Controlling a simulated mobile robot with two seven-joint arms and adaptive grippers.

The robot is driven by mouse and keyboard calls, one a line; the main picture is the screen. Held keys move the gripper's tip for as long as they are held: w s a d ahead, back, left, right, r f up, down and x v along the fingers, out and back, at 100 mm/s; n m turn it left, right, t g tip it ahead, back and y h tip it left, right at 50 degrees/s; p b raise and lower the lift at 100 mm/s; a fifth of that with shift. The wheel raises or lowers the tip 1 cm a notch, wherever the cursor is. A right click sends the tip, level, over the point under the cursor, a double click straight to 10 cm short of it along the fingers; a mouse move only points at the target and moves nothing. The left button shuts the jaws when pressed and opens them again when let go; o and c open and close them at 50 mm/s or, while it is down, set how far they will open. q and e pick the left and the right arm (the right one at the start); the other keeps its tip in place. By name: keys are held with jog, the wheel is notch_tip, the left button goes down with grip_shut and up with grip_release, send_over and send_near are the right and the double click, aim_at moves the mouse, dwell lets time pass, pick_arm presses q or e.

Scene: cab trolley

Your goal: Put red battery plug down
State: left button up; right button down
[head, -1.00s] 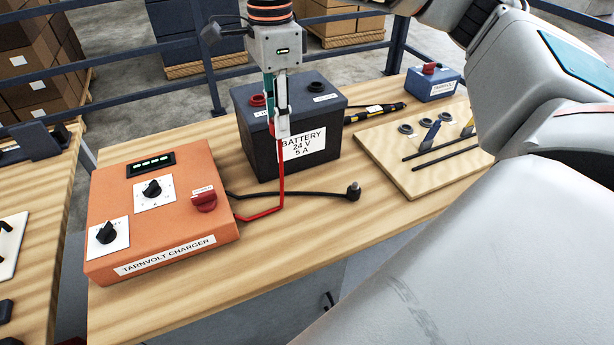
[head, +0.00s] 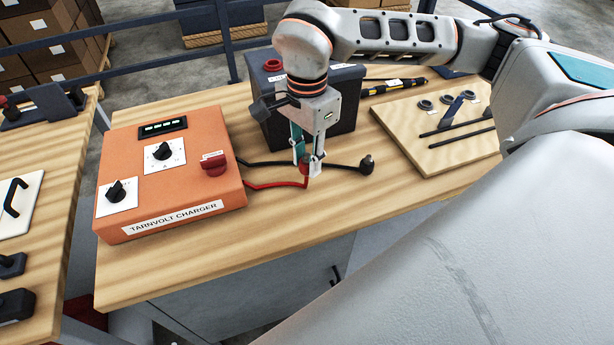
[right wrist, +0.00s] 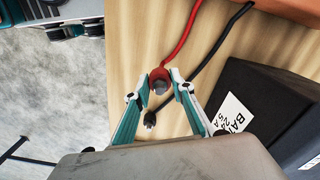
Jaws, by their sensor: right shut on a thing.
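My right gripper (head: 307,170) points down at the table (head: 180,262) between the charger and the battery. It is shut on the red battery plug (right wrist: 160,77), which shows between its fingertips in the right wrist view. In the head view the plug (head: 305,168) is mostly hidden by the fingers and sits low, close to the tabletop. I cannot tell whether it touches the wood. Its red cable runs left to the orange charger (head: 215,202). My left gripper is not in view.
The black plug (head: 367,166) lies on the table just right of my gripper, on its black cable. The dark battery (head: 345,100) stands behind, with a red terminal (head: 272,66). A wooden tool board (head: 440,158) is at right. The table front is clear.

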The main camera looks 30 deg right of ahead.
aim_at(308, 155)
jog(key=shift+f, duration=2.95)
jog(key=shift+f, duration=0.15)
jog(key=c, duration=1.7)
grip_release()
notch_tip(308, 155, up, 12)
jog(key=shift+r, duration=0.15)
jog(key=shift+s, duration=0.1)
